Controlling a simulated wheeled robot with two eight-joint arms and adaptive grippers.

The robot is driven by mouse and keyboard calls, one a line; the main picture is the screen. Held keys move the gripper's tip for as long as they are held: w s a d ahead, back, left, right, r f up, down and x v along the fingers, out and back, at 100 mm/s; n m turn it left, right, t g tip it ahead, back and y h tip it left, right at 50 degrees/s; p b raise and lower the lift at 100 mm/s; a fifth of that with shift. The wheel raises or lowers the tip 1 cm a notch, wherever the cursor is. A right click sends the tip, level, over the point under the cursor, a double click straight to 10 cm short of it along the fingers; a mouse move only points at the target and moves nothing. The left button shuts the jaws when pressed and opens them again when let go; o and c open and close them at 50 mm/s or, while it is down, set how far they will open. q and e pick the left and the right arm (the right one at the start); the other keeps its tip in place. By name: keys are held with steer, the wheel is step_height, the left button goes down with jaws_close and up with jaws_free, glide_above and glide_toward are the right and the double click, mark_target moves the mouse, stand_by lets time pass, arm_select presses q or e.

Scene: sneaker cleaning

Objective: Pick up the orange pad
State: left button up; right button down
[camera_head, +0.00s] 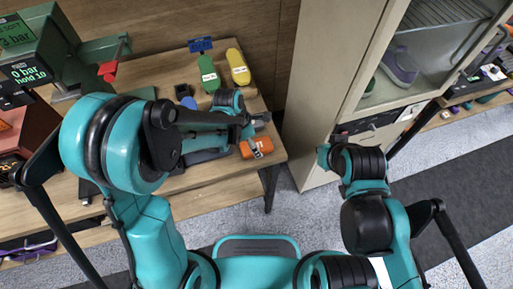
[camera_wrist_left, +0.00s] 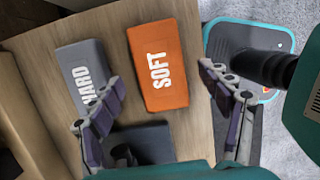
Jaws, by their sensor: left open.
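The orange pad (camera_head: 258,148) lies on the wooden bench near its right end. In the left wrist view the orange pad (camera_wrist_left: 158,70) is a flat block with white lettering "SOFT". My left gripper (camera_head: 259,132) is open at the pad in the head view. In the left wrist view its two fingers (camera_wrist_left: 160,92) stand apart, one toward each side of the orange pad, with nothing between them held. Whether the fingertips are level with the pad or above it, I cannot tell. My right arm is bent at the right, but its gripper does not show.
A grey pad (camera_wrist_left: 82,78) marked "HARD" lies just left of the orange one. A dark block (camera_wrist_left: 150,142) lies nearer the gripper. A cabinet (camera_head: 325,80) stands right of the bench.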

arm_select(q)
steer(key=x, duration=0.2)
steer(key=shift+d+f, duration=0.1)
steer(key=shift+f, duration=0.15)
steer(key=shift+r, duration=0.1)
steer(key=c, duration=1.3)
